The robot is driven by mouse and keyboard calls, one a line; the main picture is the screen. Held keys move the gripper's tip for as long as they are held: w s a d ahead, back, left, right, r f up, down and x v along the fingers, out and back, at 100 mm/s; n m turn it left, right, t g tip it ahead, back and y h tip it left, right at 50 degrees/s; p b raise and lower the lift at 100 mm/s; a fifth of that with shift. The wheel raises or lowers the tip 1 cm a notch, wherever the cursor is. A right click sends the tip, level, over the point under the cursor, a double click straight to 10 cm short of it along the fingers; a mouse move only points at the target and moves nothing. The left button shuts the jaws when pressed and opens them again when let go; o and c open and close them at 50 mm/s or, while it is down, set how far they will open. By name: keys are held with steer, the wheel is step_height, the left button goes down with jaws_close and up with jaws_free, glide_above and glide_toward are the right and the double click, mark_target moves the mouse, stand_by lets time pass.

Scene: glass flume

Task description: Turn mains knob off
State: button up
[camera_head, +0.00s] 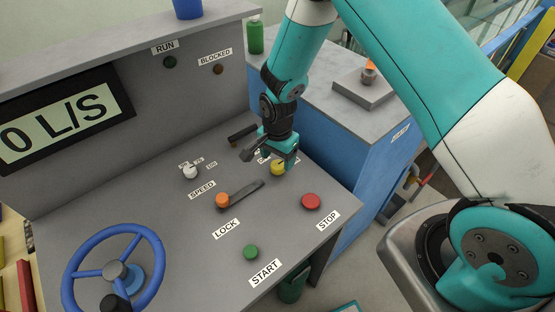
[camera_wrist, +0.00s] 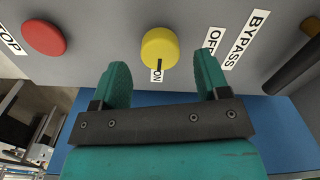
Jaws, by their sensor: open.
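A round yellow knob (camera_head: 277,169) stands on the sloping grey panel, partly covered by my gripper in the head view. In the wrist view the yellow knob (camera_wrist: 160,47) shows a dark line pointing to a label reading ON; a label that seems to read OFF (camera_wrist: 213,40) is to its right. No label naming the knob as mains is readable. My gripper (camera_head: 283,155) is open and empty above the panel. In the wrist view its two teal fingers (camera_wrist: 161,72) are apart, with the knob beyond their tips and between their lines; no contact shows.
A red STOP button (camera_head: 311,201) is close by, and it shows in the wrist view (camera_wrist: 44,37). The orange-knobbed LOCK lever (camera_head: 240,193), white SPEED knob (camera_head: 190,171), green START button (camera_head: 251,252) and blue handwheel (camera_head: 151,246) share the panel. A dark bypass handle (camera_wrist: 295,64) is at right.

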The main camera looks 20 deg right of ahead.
mark_target(278, 164)
steer(key=shift+f, duration=1.5)
steer(key=shift+c, duration=0.3)
steer(key=c, duration=0.9)
